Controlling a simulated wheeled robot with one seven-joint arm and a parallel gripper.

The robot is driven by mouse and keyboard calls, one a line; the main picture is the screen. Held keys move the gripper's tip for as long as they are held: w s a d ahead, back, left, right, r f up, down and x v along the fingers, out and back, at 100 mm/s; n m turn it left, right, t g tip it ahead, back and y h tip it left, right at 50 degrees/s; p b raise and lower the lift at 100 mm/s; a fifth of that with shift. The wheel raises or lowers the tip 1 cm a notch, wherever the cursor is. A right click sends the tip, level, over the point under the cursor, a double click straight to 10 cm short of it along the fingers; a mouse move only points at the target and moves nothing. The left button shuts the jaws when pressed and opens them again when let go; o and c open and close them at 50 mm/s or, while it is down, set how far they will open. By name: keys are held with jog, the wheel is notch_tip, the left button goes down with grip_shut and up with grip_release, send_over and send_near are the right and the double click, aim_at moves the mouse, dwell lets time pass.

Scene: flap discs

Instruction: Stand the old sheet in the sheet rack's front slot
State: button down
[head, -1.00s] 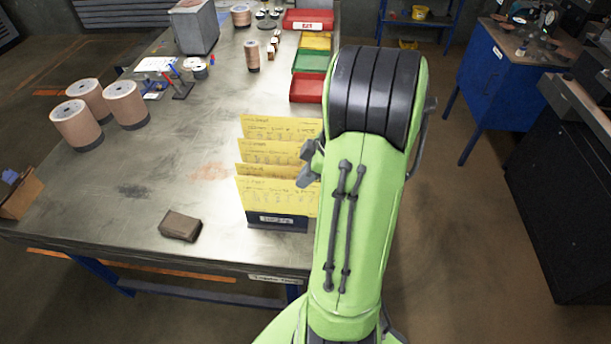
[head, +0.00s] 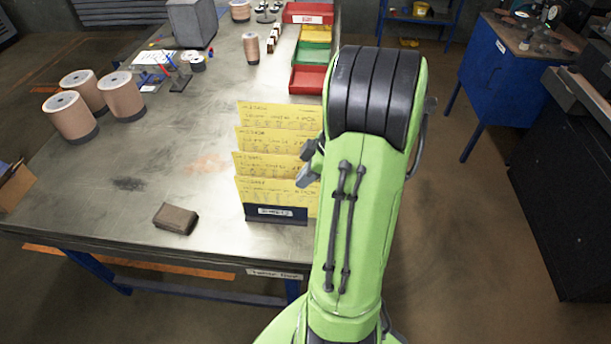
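Several yellow handwritten sheets stand one behind another in the sheet rack (head: 268,217), a dark holder with a white label on its front, near the table's front edge. The frontmost yellow sheet (head: 262,190) is upright just behind the labelled front; its lower edge is hidden, so I cannot tell how deep it sits. I cannot tell which sheet is the old one. My gripper (head: 308,176) is at the right edge of the sheets, mostly hidden behind my green arm. I cannot see whether its fingers are closed on the front sheet.
A brown block (head: 176,218) lies left of the rack. Copper-coloured rolls (head: 70,117) stand at the left, and an open cardboard box (head: 14,186) is at the left edge. Red (head: 306,80) and green bins are behind the rack. The table between rolls and rack is clear.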

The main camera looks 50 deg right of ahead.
jog(key=shift+f, duration=0.25)
jog(key=c, duration=1.3)
grip_release()
jog(key=shift+o, duration=0.2)
jog(key=p+v, duration=0.5)
jog(key=v, duration=1.1)
jog(key=shift+w+a, duration=0.15)
